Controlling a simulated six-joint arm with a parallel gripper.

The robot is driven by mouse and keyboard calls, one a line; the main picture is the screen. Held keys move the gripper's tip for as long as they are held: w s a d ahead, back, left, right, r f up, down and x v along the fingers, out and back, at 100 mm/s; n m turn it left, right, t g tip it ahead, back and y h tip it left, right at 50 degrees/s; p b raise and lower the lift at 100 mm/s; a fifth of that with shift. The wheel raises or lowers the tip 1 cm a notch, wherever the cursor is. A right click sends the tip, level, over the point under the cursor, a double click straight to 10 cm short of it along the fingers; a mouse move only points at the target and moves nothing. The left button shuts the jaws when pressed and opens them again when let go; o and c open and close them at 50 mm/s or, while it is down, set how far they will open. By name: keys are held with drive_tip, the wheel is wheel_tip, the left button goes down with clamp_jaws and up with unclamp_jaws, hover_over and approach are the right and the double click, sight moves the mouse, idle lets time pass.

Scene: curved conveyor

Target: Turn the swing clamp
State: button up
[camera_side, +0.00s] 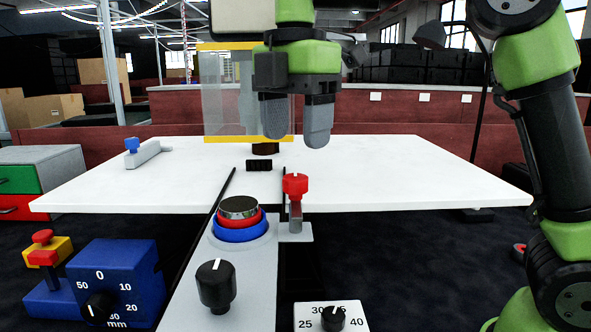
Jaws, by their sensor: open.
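My gripper (296,122) hangs at the upper middle, above the white table, with its two dark fingers pointing down. It is open, and nothing shows between the fingers. A small clamp with a red top (295,186) on a grey upright stands at the table's front edge, on a light bracket; it looks like the swing clamp. It appears below my gripper in the picture, clearly apart from it. How far the gripper is from it in depth is hard to tell.
A white table (400,175) is mostly clear. A grey panel (245,280) holds a red-and-blue ringed button (239,220) and a black knob (216,285). A blue dial box (115,275) stands at left. A yellow-edged transparent panel (220,100) stands behind my gripper.

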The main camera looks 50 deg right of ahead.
sight(296, 177)
drive_tip(key=shift+f, duration=2.95)
drive_tip(key=c, duration=0.9)
